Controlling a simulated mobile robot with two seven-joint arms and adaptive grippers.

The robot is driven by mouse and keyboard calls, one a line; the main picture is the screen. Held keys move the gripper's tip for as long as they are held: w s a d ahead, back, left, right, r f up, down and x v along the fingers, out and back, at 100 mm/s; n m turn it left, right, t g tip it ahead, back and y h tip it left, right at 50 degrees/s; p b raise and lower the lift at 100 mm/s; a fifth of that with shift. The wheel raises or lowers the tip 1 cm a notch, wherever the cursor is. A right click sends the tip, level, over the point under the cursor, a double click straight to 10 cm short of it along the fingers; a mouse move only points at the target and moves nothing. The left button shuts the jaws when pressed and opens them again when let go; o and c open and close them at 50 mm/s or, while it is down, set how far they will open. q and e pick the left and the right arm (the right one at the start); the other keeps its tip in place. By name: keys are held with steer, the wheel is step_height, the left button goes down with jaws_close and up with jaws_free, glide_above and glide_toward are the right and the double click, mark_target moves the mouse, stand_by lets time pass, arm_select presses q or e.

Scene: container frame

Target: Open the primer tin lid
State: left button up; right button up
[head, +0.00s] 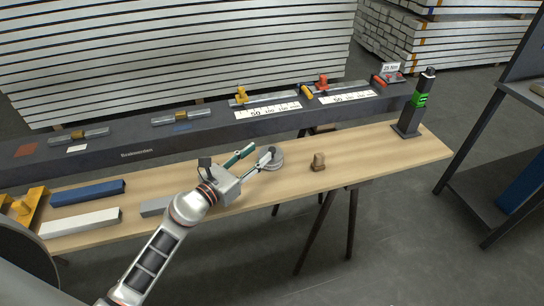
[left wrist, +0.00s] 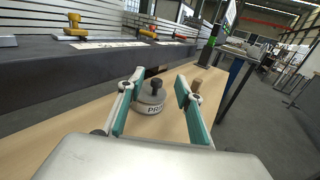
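The primer tin (left wrist: 150,106) is a squat grey round tin with dark lettering, of which "PR" can be read. Its grey lid (left wrist: 151,92) is on top and carries a dark knob (left wrist: 156,86). In the head view the tin (head: 277,161) stands on the wooden bench, partly hidden by a finger. My left gripper (head: 261,151) is open and empty close to the tin. In the left wrist view its green-padded fingers (left wrist: 160,82) are spread, with the tin between and beyond them. I cannot tell whether they touch it. My right gripper is not in view.
The wooden bench (head: 365,150) has a small brown wooden piece (head: 318,162) right of the tin. A dark beam (head: 210,132) with clamps and scales runs behind. Blue (head: 87,192) and white (head: 80,222) bars lie left. A black-green post (head: 415,105) stands at the right end.

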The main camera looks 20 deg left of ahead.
mark_target(272, 152)
arm_select(q)
step_height(272, 152, down, 5)
steer(key=b, duration=0.2)
steer(key=shift+b, duration=0.4)
steer(key=x, duration=0.4)
steer(key=r+x, duration=0.1)
steer(key=x, duration=0.1)
steer(key=shift+x, duration=0.75)
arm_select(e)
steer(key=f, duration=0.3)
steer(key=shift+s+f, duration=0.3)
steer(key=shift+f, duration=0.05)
arm_select(q)
jaws_close()
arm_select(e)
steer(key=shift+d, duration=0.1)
